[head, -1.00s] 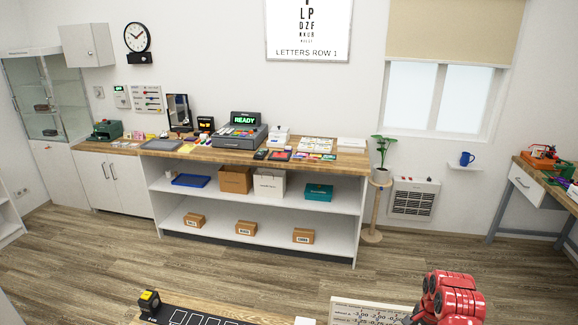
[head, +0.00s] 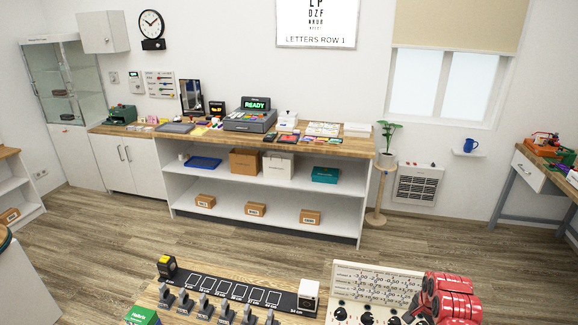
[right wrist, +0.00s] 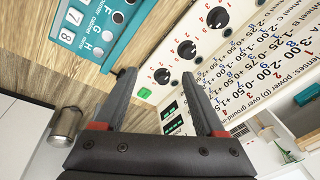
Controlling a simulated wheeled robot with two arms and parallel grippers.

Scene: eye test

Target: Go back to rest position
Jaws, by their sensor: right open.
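My right arm (head: 452,298), red and black, enters the head view at the lower right, over the right end of the near table. In the right wrist view my right gripper (right wrist: 158,78) is open, its two dark fingers apart with nothing held between them. Its fingers are over or in front of a white panel (right wrist: 222,52) with black dials, a green button and printed lens numbers. I cannot tell whether a finger touches it. The same kind of printed panel (head: 378,281) shows beside my arm in the head view. My left gripper is not in view.
The near wooden table (head: 238,314) holds a black strip (head: 231,288) with several outlined squares, grey holders and a green box (head: 142,316). A teal device (right wrist: 96,32) and a metal canister (right wrist: 66,126) show near the right gripper. Open floor (head: 120,236) lies beyond, before the long counter.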

